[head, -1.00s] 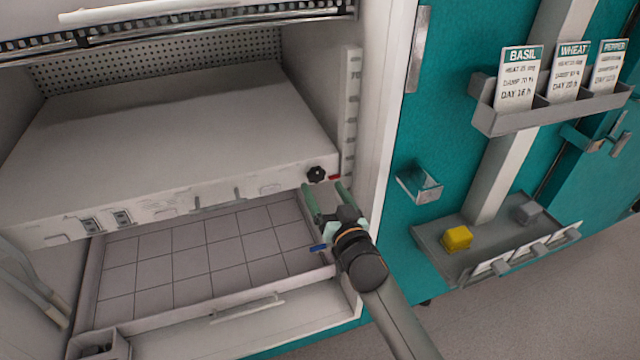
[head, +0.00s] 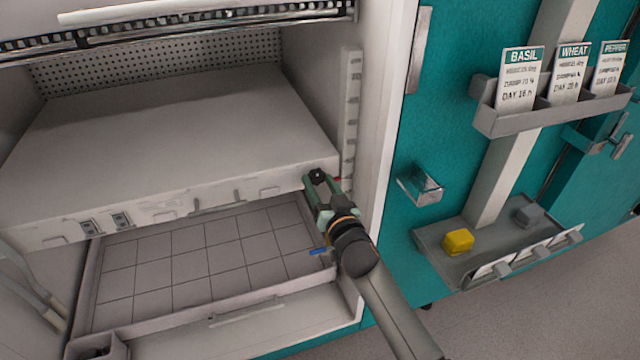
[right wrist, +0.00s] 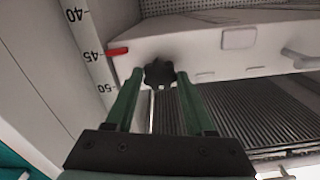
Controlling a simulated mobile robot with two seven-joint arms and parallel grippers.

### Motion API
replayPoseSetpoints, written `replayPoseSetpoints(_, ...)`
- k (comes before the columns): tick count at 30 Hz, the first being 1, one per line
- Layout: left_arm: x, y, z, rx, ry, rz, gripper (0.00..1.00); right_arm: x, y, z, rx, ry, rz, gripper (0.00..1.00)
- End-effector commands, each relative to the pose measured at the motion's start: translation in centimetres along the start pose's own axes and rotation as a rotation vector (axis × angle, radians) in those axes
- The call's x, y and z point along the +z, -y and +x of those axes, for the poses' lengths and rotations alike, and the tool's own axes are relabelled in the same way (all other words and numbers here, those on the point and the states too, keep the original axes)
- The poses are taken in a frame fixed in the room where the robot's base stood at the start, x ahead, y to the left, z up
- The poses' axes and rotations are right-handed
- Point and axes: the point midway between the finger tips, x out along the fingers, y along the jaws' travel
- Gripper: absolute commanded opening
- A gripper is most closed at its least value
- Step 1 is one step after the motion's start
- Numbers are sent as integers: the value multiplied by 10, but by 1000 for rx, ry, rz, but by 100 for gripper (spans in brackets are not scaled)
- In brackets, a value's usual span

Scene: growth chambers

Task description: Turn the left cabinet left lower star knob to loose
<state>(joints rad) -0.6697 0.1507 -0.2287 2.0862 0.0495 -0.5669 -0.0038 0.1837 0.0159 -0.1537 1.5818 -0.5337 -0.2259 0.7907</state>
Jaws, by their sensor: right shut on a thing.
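The black star knob (head: 317,174) sits at the front right corner of the grey shelf unit (head: 180,130) inside the open cabinet. My right gripper (head: 318,178) reaches up to it from below and is shut on it, hiding part of it. In the right wrist view, the star knob (right wrist: 159,74) sits between the tips of the two green fingers (right wrist: 158,82), on the shelf's front face. My left gripper is not in view.
A height scale (right wrist: 88,55) with a red pointer (right wrist: 117,51) stands beside the knob. A tiled tray (head: 200,255) lies below the shelf. A card holder (head: 490,121) and a small ledge with a yellow block (head: 458,240) are on the teal side at right.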

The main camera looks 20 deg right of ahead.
Motion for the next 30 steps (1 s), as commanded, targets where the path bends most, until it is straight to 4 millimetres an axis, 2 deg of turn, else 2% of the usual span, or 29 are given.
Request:
replayPoseSetpoints(1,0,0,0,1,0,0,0,0,0,0,0,0,0,41)
replayPoseSetpoints(12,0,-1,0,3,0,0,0,0,0,0,0,0,0,0)
replayPoseSetpoints(22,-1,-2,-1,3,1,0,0,0,0,0,0,1,-46,0)
replayPoseSetpoints(30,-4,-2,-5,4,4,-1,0,-1,0,0,0,0,-218,0)
